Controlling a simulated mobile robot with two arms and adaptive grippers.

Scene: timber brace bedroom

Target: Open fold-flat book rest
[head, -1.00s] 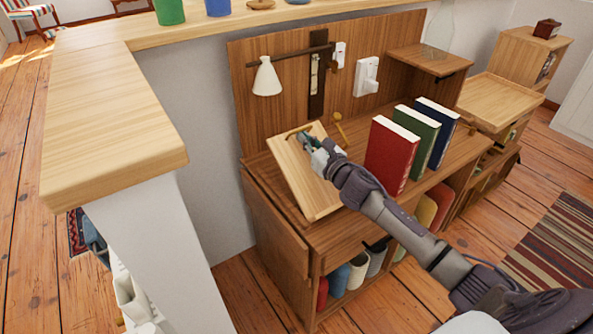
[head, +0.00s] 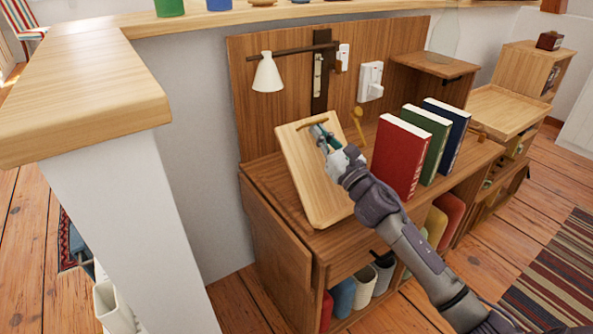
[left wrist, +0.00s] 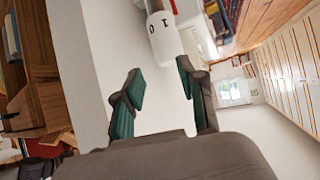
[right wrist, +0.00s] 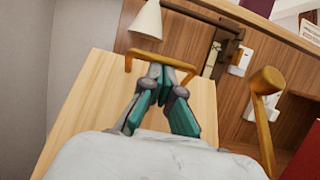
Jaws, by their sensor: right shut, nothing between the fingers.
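The book rest (head: 305,185) is a pale wooden board tilted up on the brown desk, its top edge leaning toward the back panel. A brass-coloured handle (head: 308,124) sits near its top edge. My right gripper (head: 318,132) is at that handle, over the board's face. In the right wrist view, the shut fingertips (right wrist: 156,72) meet at the handle bar (right wrist: 180,64), partly behind it; whether they touch it is unclear. The board's support behind is hidden. My left gripper (left wrist: 160,70) is open and empty, away from the rest.
A white lamp (head: 267,74) hangs above the rest. A brass knobbed post (head: 357,118) and a red book (head: 401,158) stand to its right. A thick pale ledge (head: 85,85) is at left. A white cylinder (left wrist: 163,38) appears beyond my left fingers.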

